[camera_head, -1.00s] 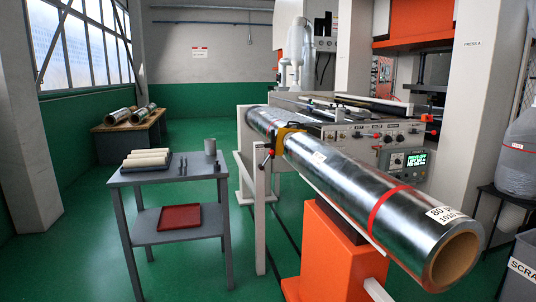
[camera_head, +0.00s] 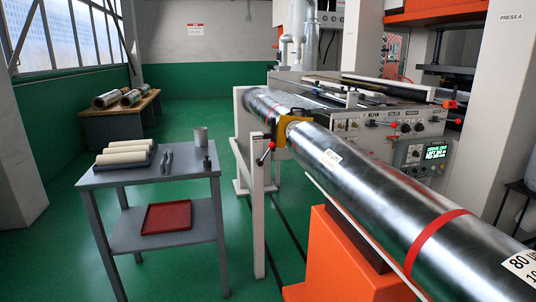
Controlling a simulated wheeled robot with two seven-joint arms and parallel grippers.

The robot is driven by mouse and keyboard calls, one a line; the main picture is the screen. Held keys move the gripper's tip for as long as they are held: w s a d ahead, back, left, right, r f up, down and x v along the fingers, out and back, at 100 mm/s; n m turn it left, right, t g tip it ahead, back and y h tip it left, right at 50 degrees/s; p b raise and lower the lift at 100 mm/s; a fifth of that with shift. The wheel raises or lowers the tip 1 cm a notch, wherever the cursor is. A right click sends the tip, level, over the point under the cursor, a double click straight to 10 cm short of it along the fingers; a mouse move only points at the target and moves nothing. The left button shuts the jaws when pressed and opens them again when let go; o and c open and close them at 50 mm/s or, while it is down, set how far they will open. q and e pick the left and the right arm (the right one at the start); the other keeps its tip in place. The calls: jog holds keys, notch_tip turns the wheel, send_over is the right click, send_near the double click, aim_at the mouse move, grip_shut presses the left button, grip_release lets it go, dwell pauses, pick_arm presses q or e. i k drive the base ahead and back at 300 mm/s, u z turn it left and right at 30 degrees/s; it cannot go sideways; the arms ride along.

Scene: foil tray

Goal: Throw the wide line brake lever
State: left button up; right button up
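A brake lever with a red knob (camera_head: 272,145) sits on the yellow brake bracket (camera_head: 290,127) around the shaft of the large foil roll. The lever hangs on the left side of the bracket, by the top of a pale post (camera_head: 258,205). The long silver foil roll (camera_head: 385,185) with a red band runs from the bracket to the lower right. Neither of my grippers shows in this view.
A grey cart (camera_head: 160,178) with pale rollers, tools and a metal cup stands left of the post; a red tray (camera_head: 166,217) lies on its lower shelf. An orange stand (camera_head: 335,260) is under the roll.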

aim_at(271, 145)
jog(key=u, duration=0.45)
jog(key=k, duration=0.55)
jog(key=u, duration=0.35)
jog(key=i, duration=0.9)
jog(key=z, duration=0.55)
jog(key=i, duration=1.65)
jog(key=u, duration=0.1)
